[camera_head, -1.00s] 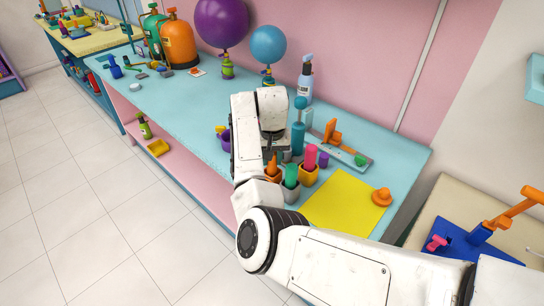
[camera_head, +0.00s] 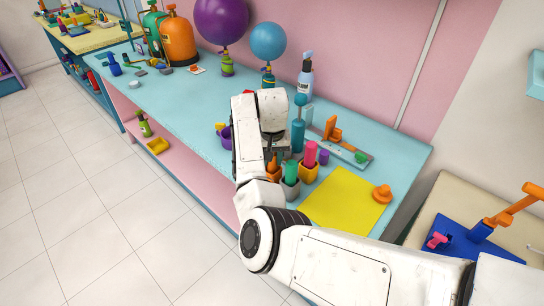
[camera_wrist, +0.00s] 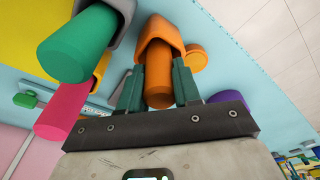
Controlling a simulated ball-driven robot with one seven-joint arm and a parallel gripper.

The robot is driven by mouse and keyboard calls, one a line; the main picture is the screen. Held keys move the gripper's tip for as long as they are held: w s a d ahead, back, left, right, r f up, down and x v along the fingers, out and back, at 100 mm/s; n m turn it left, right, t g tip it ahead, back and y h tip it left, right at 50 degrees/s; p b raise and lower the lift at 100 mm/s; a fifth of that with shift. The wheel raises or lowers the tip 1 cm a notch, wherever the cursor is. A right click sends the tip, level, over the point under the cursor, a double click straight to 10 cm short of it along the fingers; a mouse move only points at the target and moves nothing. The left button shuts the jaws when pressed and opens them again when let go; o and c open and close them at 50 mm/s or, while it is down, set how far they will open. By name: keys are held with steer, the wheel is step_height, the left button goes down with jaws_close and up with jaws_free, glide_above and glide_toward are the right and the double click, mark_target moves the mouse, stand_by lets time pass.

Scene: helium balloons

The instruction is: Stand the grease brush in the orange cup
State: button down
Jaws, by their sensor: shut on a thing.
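An orange cylindrical handle (camera_wrist: 158,78), which I take to be the grease brush, sits in the mouth of the orange cup (camera_wrist: 161,32) in the wrist view. My gripper (camera_wrist: 158,92) has its two dark green fingers on either side of this handle and is shut on it. In the head view the handle (camera_head: 272,163) and the orange cup (camera_head: 272,174) show just below my wrist, partly covered by my arm. The brush's lower end is hidden inside the cup, so I cannot tell whether it touches the bottom.
Beside the orange cup stand a grey cup with a green handle (camera_head: 291,173) and a yellow-orange cup with a pink handle (camera_head: 311,153). A teal bottle (camera_head: 298,135) stands behind. A yellow sheet (camera_head: 346,200) lies clear at the right.

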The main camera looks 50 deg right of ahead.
steer(key=c, duration=0.7)
jaws_free()
steer(key=shift+o, duration=0.4)
steer(key=o, duration=0.6)
steer(key=shift+r, duration=0.1)
steer(key=shift+s+a+r+p, duration=0.1)
steer(key=shift+r+p, duration=0.4)
steer(key=shift+r, duration=0.25)
steer(key=shift+s+a+r+p, duration=0.1)
steer(key=shift+r+p, duration=0.35)
steer(key=shift+r, duration=0.3)
steer(key=shift+s+a+r, duration=0.1)
steer(key=shift+s+r, duration=0.05)
steer(key=shift+r, duration=1.3)
steer(key=shift+s+a+r, duration=0.1)
steer(key=shift+r, duration=1.3)
